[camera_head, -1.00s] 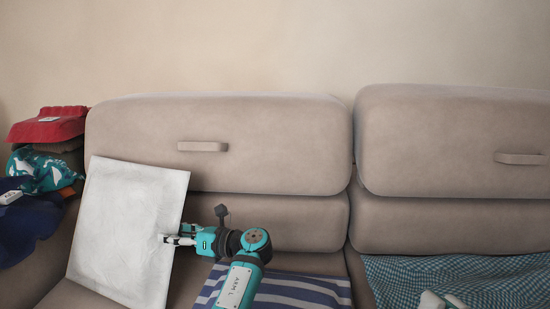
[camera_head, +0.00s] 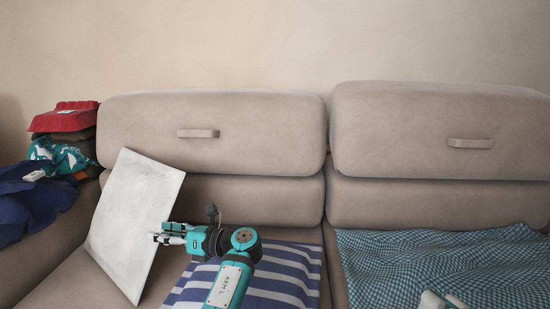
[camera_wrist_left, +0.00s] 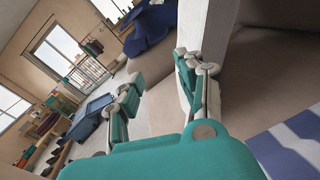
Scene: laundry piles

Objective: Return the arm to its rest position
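My left arm reaches in from the bottom of the head view. Its gripper (camera_head: 160,238) is by the lower right edge of a white square panel or cushion (camera_head: 130,220) that leans on the sofa. In the left wrist view the two fingers of this gripper (camera_wrist_left: 160,70) stand apart with nothing between them. The white panel (camera_wrist_left: 218,30) rises just beside the right finger; I cannot tell whether they touch. A small white part at the bottom right of the head view may be my right gripper (camera_head: 440,300); its fingers cannot be made out.
A blue-striped cloth (camera_head: 275,275) lies on the seat under my left arm. A teal checked cloth (camera_head: 450,265) covers the right seat. Red, teal and navy clothes (camera_head: 40,205) are piled on the left armrest. The sofa back (camera_head: 220,110) stands behind.

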